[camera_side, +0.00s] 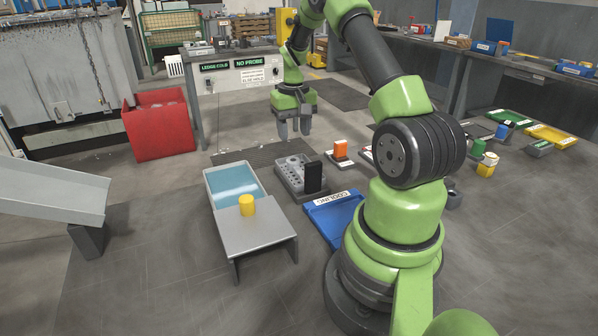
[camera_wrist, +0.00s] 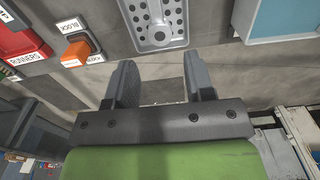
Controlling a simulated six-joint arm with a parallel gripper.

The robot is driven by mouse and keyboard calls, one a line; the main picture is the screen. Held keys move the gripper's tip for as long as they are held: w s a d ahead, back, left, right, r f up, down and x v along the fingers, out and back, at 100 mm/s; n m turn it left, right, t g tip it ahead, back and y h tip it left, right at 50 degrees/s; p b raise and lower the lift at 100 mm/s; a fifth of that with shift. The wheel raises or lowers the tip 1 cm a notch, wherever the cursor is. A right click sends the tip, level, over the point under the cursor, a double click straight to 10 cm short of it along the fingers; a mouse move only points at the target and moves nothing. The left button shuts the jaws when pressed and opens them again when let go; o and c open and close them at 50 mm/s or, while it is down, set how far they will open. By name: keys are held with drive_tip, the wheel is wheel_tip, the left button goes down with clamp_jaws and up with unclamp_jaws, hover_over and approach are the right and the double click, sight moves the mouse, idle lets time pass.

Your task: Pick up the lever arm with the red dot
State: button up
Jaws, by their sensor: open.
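I cannot make out a lever arm or a red dot in either view. My gripper (camera_side: 294,130) hangs fingers down, open and empty, above the floor in front of the signed bench. A grey fixture with round holes (camera_wrist: 157,22) lies beyond the fingertips in the wrist view. In the side view this fixture (camera_side: 291,172) is nearer the camera than my gripper, with a black upright block (camera_side: 313,177) at its right.
An orange block (camera_side: 340,149) stands behind. A red bin (camera_side: 158,125) stands left; the bench (camera_side: 237,78) is behind my gripper.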

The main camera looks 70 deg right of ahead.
sight(297, 167)
wheel_tip(297, 167, down, 4)
drive_tip(key=shift+a+r, duration=0.1)
drive_tip(key=shift+r, duration=0.05)
drive_tip(key=shift+s+a+f, duration=0.1)
drive_tip(key=shift+s+f, duration=0.15)
drive_tip(key=shift+f, duration=1.15)
drive_tip(key=shift+s+a+f, duration=0.1)
drive_tip(key=shift+s+f, duration=0.1)
drive_tip(key=shift+f, duration=1.15)
drive_tip(key=c, duration=0.9)
drive_tip(key=shift+r, duration=0.15)
